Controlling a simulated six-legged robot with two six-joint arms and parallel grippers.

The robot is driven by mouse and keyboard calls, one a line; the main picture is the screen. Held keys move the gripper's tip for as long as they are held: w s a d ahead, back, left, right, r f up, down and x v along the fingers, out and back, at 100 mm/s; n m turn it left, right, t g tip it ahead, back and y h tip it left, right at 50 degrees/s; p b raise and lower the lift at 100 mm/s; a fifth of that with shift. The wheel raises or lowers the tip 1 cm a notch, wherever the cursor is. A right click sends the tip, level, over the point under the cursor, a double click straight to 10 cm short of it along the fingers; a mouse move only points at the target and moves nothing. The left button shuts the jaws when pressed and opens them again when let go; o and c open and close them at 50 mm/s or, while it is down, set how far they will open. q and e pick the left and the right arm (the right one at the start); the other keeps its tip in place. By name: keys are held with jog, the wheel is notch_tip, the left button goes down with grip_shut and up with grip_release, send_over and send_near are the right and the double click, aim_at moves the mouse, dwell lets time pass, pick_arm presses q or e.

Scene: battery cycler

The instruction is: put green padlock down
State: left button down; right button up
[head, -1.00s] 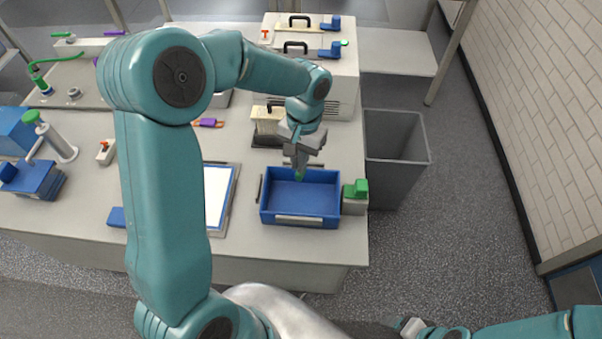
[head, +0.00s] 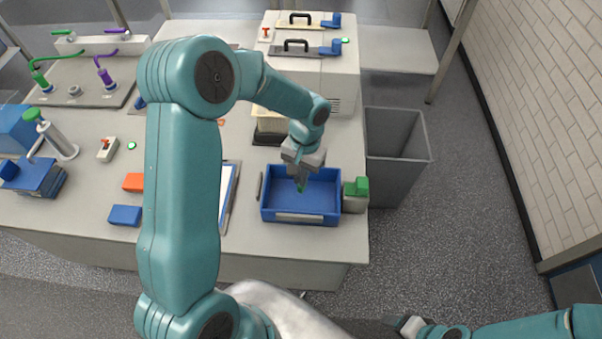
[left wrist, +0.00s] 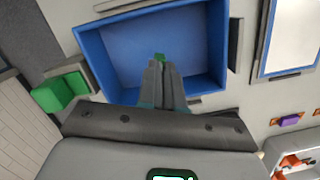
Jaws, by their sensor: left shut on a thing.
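My left gripper (head: 301,180) points down over the blue tray (head: 298,217) and is shut on the green padlock (head: 300,189). Only a small green piece of the padlock shows at the fingertips; the fingers hide the rest. In the left wrist view, the padlock (left wrist: 160,57) sits at the tips of the closed fingers (left wrist: 158,70), against the blue tray floor (left wrist: 125,45). I cannot tell whether it touches the floor. The tray otherwise looks empty. A grey part of my right gripper (head: 412,326) shows at the bottom edge; its fingers do not show.
A grey box with a green block (head: 356,187) stands close to the tray's right side. A grey bin (head: 395,165) is beyond the table edge. A white panel (head: 229,190) lies left of the tray. The white cycler (head: 345,85) stands behind.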

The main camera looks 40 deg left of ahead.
pick_arm(q)
jog(key=shift+f, duration=0.35)
jog(key=c, duration=1.5)
grip_release()
jog(key=shift+r, duration=0.1)
jog(key=shift+o, duration=1)
